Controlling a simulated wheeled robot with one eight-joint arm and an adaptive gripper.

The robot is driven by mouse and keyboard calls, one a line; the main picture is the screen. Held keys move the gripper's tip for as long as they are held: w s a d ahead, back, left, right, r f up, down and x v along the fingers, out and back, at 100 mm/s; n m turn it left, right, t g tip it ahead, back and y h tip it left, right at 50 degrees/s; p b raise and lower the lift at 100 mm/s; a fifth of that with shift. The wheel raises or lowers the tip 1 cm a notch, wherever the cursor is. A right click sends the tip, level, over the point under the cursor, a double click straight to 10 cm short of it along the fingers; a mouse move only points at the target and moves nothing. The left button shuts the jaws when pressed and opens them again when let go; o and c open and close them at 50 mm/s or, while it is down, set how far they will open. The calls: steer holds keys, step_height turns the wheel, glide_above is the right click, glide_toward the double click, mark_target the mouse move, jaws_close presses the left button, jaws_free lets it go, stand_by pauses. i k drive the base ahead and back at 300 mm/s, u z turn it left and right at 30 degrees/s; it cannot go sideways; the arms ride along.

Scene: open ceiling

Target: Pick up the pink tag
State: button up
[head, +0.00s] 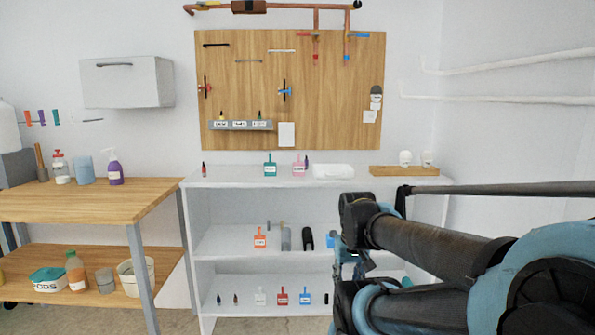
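The pink tag (299,168) stands on the top surface of the white shelf unit (240,177), right of a teal tag (270,168) and left of a white folded item. A small dark purple object is close beside it at its right. My arm comes in from the right side of the picture. My gripper (348,258) is in front of the middle shelf, below and to the right of the pink tag and apart from it. It is small and seen partly behind my own arm, so its opening does not show clearly.
A wooden tray (405,171) with white cups stands at the right of the top surface. A red bottle (204,170) is at the left. Lower shelves hold an orange tag (260,238), a red tag (282,296) and others. A wooden table (85,198) stands left.

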mark_target(299, 169)
steer(key=z, duration=3.05)
steer(key=k, duration=1.45)
steer(key=u, duration=1.85)
